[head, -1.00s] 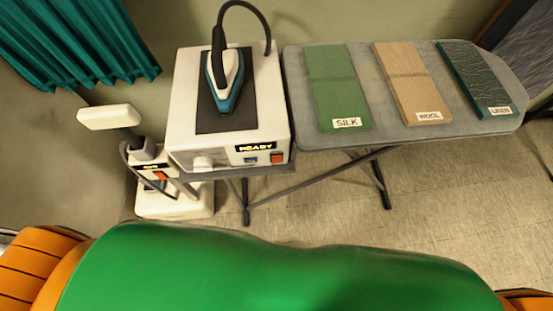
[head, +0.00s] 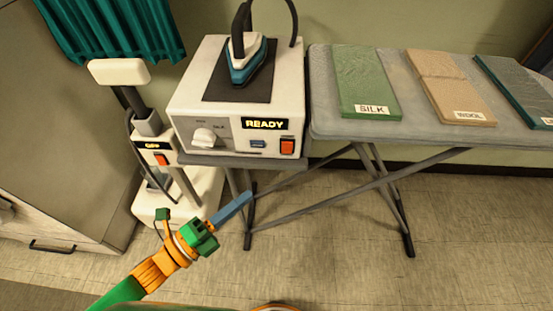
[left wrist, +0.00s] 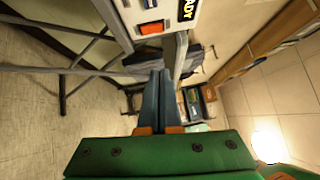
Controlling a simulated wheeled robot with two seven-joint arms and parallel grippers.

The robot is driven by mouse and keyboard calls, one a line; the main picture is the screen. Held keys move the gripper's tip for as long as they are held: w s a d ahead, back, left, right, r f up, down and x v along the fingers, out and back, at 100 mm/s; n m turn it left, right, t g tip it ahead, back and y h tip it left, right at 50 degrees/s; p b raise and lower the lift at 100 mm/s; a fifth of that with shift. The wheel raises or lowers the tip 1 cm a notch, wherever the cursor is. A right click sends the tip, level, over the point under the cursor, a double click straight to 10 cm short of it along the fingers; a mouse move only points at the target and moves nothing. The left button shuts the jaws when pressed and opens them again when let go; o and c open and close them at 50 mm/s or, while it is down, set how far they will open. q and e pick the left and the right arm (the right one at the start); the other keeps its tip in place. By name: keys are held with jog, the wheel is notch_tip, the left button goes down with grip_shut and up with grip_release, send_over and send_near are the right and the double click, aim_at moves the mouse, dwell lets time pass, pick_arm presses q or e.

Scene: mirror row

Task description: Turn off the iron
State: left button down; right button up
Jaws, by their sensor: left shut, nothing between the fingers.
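The iron (head: 243,62) stands on the dark pad on top of a white station box (head: 190,95). The station's front shows a lit READY display (head: 265,124), a white knob (head: 204,137), a blue button (head: 258,144) and an orange-red switch (head: 287,146). The switch also shows in the left wrist view (left wrist: 151,28). My left gripper (head: 246,196) is shut and empty, below the station's front and apart from it. In the left wrist view its blue fingers (left wrist: 158,78) lie together, pointing toward the station's underside. My right gripper is not in view.
A white upright device (head: 160,150) with an OFF display and orange switch stands left of the station. The ironing board (head: 325,90) to the right carries panels labelled SILK (head: 365,80), WOOL (head: 445,85) and a dark one (head: 515,85). Board legs cross the floor space below.

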pick_arm(q)
send_near(292, 146)
jog(key=d, duration=0.4)
jog(key=w, duration=0.4)
jog(key=shift+r+p, duration=0.2)
jog(key=shift+p, duration=0.15)
